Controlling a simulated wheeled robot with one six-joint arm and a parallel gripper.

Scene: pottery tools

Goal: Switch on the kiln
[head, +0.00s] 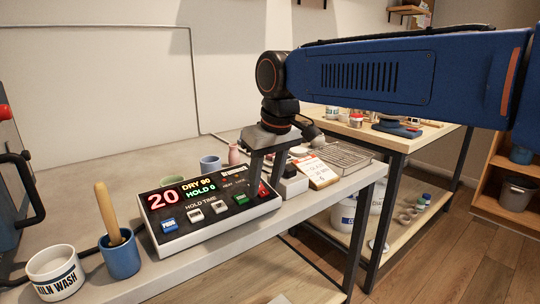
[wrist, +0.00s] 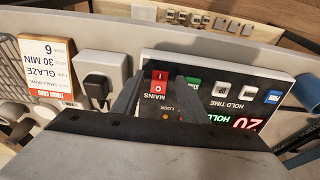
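The kiln control box (head: 180,238) stands on the grey bench with its display lit: a red 20, DRY 90 and HOLD 0. Its red MAINS rocker switch (wrist: 158,83), marked I and O, is at the box's end beside a green button (head: 241,199). In the head view the red switch (head: 263,189) is partly hidden by my fingers. My gripper (head: 264,180) is over that end of the box, pointing down, open and empty. In the wrist view its fingers (wrist: 158,77) stand either side of the switch; contact cannot be told.
A black plug sits in a grey socket box (wrist: 103,75) beside the control box, near a GLAZE card (wrist: 47,68) and a wire rack (head: 340,154). A blue cup (head: 122,258) with a wooden handle and a kiln wash pot (head: 55,272) stand at left.

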